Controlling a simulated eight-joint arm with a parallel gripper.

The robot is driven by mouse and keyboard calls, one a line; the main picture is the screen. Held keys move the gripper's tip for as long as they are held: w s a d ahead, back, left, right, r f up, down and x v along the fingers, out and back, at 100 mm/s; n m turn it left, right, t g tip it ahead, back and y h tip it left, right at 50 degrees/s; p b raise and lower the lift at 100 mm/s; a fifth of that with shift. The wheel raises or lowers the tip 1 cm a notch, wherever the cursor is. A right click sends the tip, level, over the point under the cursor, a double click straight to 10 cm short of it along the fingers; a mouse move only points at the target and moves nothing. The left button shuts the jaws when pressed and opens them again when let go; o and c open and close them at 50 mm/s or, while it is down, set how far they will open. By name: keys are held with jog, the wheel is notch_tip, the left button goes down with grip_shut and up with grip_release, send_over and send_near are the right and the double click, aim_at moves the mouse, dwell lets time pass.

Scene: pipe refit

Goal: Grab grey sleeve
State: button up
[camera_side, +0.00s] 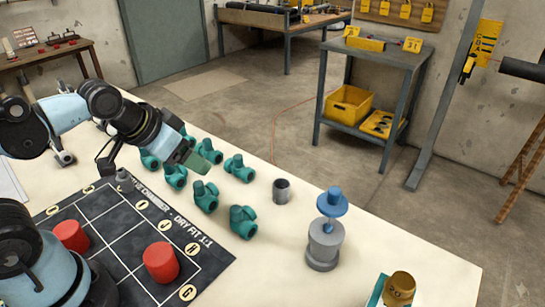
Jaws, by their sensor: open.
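The grey sleeve (281,191) is a short dark grey open cylinder standing upright on the pale bench, right of the teal fittings. Nothing is touching it. My gripper (114,170) is open, small and dark in the side view, above the far edge of the black mat. It is well to the left of the sleeve, and the fittings lie between them. The fine shape of its fingers is hard to make out against my wrist.
Several teal fittings (205,196) stand in rows left of the sleeve. A grey cylinder topped by a blue part (325,240) stands to its right. Two red cylinders (160,262) sit on the black mat (118,250). A brass part (399,288) is at the bottom right.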

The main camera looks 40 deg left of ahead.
jog(key=w+m, duration=0.1)
jog(key=m, duration=0.1)
jog(key=m+t+y, duration=0.3)
jog(key=m+y, duration=0.6)
jog(key=m, duration=1.6)
send_over(282, 194)
notch_tip(282, 194, down, 7)
jog(key=shift+s+d+f, duration=0.1)
jog(key=shift+d+f, duration=0.05)
jog(key=shift+f, duration=0.8)
jog(key=shift+s+d+f, duration=0.1)
jog(key=shift+f, duration=0.8)
notch_tip(282, 194, down, 3)
jog(key=shift+w+a+r, duration=0.1)
jog(key=shift+a, duration=0.05)
jog(key=shift+w+a+f, duration=0.2)
jog(key=shift+w+a, duration=0.25)
jog(key=shift+w, duration=0.05)
jog(key=shift+w+a+f, duration=0.2)
jog(key=shift+w+a, duration=0.15)
jog(key=shift+w, duration=0.05)
